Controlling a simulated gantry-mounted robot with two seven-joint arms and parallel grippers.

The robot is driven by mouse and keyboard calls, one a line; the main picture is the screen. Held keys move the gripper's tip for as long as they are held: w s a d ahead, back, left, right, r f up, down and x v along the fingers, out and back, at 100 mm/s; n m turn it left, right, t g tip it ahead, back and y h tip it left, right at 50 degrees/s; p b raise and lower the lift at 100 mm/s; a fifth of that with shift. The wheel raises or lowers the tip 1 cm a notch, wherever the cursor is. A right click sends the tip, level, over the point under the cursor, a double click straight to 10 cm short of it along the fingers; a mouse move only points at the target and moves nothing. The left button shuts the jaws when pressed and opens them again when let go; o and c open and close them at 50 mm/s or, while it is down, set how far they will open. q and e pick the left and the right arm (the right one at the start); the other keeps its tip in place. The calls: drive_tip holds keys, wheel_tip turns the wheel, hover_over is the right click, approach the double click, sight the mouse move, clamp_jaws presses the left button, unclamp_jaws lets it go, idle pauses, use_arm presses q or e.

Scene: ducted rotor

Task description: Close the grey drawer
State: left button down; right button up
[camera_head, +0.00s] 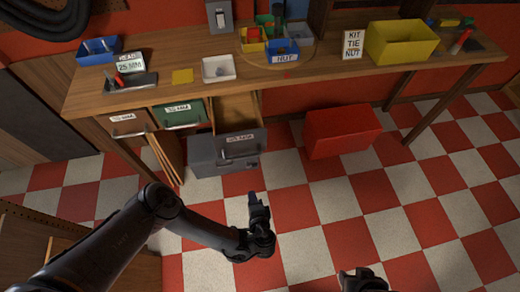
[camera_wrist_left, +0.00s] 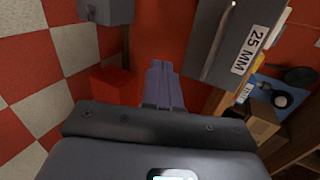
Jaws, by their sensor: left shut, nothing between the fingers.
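The grey drawer (camera_head: 243,142) stands pulled out from under the workbench, with its wooden inside (camera_head: 236,110) showing behind the front. Its front carries a label and a handle. In the left wrist view the grey front (camera_wrist_left: 215,52) is at the upper right, its label reading 25 MM. My left gripper (camera_head: 253,197) is shut and empty, out in front of the drawer and apart from it. Its closed fingers (camera_wrist_left: 161,80) point up the left wrist view, left of the drawer front. A dark part of my right arm shows at the bottom edge of the head view; its fingers cannot be made out.
A green drawer (camera_head: 180,114) and a brown drawer (camera_head: 127,122) sit left of the grey one. A red bin (camera_head: 342,131) stands on the checkered floor to the right. The workbench (camera_head: 150,65) holds several small bins. Open floor lies in front.

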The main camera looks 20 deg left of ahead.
use_arm(q)
drive_tip(key=t+p, duration=0.1)
drive_tip(key=t, duration=0.1)
approach(251, 144)
drive_tip(key=s+d, duration=0.1)
drive_tip(key=s, duration=0.2)
drive_tip(key=b+x, duration=0.1)
drive_tip(key=x, duration=0.2)
drive_tip(key=b+x, duration=0.1)
drive_tip(key=x, duration=0.1)
drive_tip(key=b+x, duration=0.1)
drive_tip(key=x, duration=0.2)
drive_tip(key=shift+w+r, duration=0.3)
drive_tip(key=shift+w, duration=0.1)
drive_tip(key=shift+w+a+b, duration=0.2)
drive_tip(key=shift+w+b, duration=0.1)
drive_tip(key=shift+w, duration=0.1)
use_arm(e)
drive_tip(key=shift+f, duration=0.95)
drive_tip(key=shift+a, duration=0.1)
